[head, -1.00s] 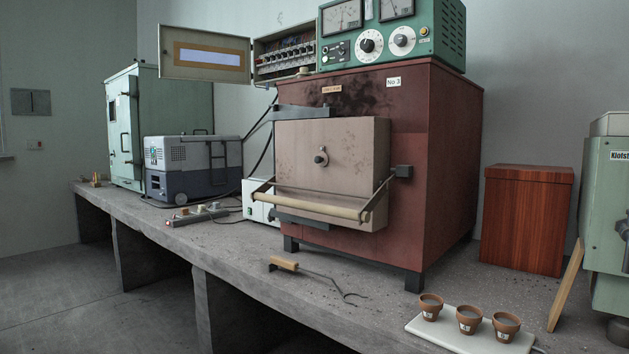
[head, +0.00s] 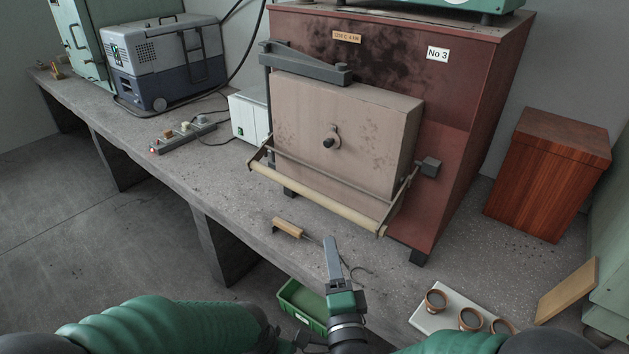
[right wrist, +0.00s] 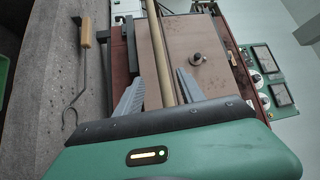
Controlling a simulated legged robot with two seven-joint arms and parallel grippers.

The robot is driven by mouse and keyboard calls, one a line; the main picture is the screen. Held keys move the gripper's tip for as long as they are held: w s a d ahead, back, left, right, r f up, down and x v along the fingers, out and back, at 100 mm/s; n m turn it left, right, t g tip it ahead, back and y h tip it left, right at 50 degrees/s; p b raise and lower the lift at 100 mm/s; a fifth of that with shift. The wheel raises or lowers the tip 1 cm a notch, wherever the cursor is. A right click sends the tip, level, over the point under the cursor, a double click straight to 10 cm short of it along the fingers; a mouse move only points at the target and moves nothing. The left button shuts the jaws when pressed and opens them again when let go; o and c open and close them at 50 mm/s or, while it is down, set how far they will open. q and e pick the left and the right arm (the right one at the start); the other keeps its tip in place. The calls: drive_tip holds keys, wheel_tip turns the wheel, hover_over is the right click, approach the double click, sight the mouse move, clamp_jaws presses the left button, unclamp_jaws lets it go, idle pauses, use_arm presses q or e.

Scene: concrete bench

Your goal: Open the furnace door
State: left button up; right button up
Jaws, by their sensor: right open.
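The furnace door (head: 350,130) is a beige block on the front of the red-brown furnace (head: 400,60), shut against it. It has a dark peephole knob (head: 329,141) and a long pale handle bar (head: 310,200) across its lower front on side arms. My right gripper (head: 333,250) is in front of and below the bar in the head view. In the right wrist view its two grey fingers (right wrist: 160,88) are apart and empty, with the bar (right wrist: 161,50) lying ahead, lined up between them. My left arm shows at bottom left; its gripper cannot be made out.
A wooden-handled hook (head: 289,228) lies on the bench (head: 235,185) below the door. Small clay pots on a white board (head: 430,316) stand at right. A green bin (head: 300,303) is below the bench edge. A red-brown box (head: 548,175) stands right of the furnace.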

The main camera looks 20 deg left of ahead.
sight(323, 203)
drive_tip(key=x, duration=1.5)
drive_tip(key=shift+w+f+b, duration=0.15)
drive_tip(key=shift+f+b, duration=0.05)
drive_tip(key=shift+b, duration=0.15)
drive_tip(key=shift+w+r, duration=0.1)
drive_tip(key=shift+w, duration=0.2)
drive_tip(key=shift+d+r, duration=0.1)
drive_tip(key=shift+d, duration=0.1)
drive_tip(key=shift+a, duration=0.2)
drive_tip(key=c, duration=0.9)
clamp_jaws()
drive_tip(key=shift+f, duration=0.35)
